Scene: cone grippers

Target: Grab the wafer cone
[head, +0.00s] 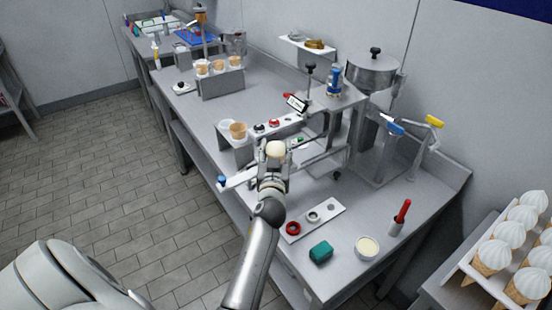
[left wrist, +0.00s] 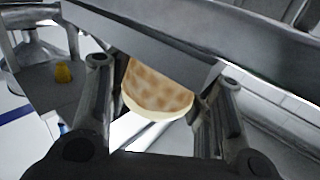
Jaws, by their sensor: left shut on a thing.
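My left gripper (head: 274,160) is over the front part of the steel counter and is shut on a wafer cone. In the head view only the pale round end of the cone (head: 276,149) shows above the fingers. In the left wrist view the cone (left wrist: 158,88) is between the two fingers (left wrist: 165,95), with a brown waffle pattern and a cream rim. Its far part is hidden behind a grey metal edge. Another wafer cone (head: 238,130) stands in a small steel holder (head: 232,153) just behind and left of my gripper. My right gripper is not in view.
A steel machine (head: 372,75) stands behind right of my gripper. A white plate with rings (head: 314,216), a green block (head: 321,252), a cream-filled bowl (head: 367,247) and a red-handled tool (head: 402,212) are at the front right. Cream-topped cones (head: 515,235) fill a rack at far right.

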